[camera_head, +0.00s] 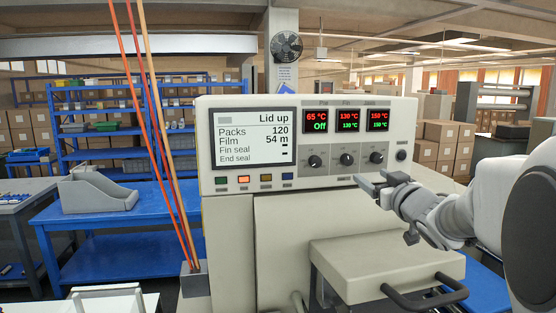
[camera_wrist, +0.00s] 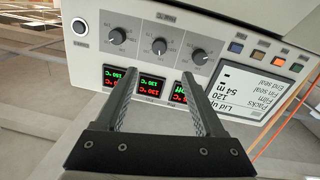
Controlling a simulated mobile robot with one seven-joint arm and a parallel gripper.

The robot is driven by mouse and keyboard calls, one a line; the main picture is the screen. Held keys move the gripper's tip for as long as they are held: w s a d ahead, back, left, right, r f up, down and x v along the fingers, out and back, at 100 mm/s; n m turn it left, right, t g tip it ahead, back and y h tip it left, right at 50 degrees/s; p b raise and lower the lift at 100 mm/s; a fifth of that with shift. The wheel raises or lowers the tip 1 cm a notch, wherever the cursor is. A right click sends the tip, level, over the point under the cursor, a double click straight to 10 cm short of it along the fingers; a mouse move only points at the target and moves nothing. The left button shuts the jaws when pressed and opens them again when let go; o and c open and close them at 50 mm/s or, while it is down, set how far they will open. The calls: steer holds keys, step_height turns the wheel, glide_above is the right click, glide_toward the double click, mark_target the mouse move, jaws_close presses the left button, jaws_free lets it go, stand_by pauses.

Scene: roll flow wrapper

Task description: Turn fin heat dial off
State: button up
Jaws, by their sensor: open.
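The fin heat dial (camera_head: 347,159) is the middle of three dark round dials on the machine's cream control panel. Above it, the fin display (camera_head: 349,120) reads 130 °C in red over 130 °C in green. In the wrist view, upside down, the fin dial (camera_wrist: 159,46) is uncovered. My gripper (camera_head: 371,176) is in front of the panel, below and right of the fin dial. In the wrist view its two fingers (camera_wrist: 159,75) are apart, with nothing between them, and point toward the middle dial. They appear short of the panel.
A left dial (camera_head: 315,161) and a right dial (camera_head: 376,157) flank the fin dial closely. A round button (camera_head: 401,155) is farther right. The left display (camera_head: 318,121) reads 65 °C and Off. A lid with a black handle (camera_head: 425,293) juts out below.

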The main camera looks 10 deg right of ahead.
mark_target(348, 161)
steer(key=w, duration=1.4)
steer(key=shift+d+p, duration=0.2)
steer(key=shift+p, duration=0.2)
jaws_close()
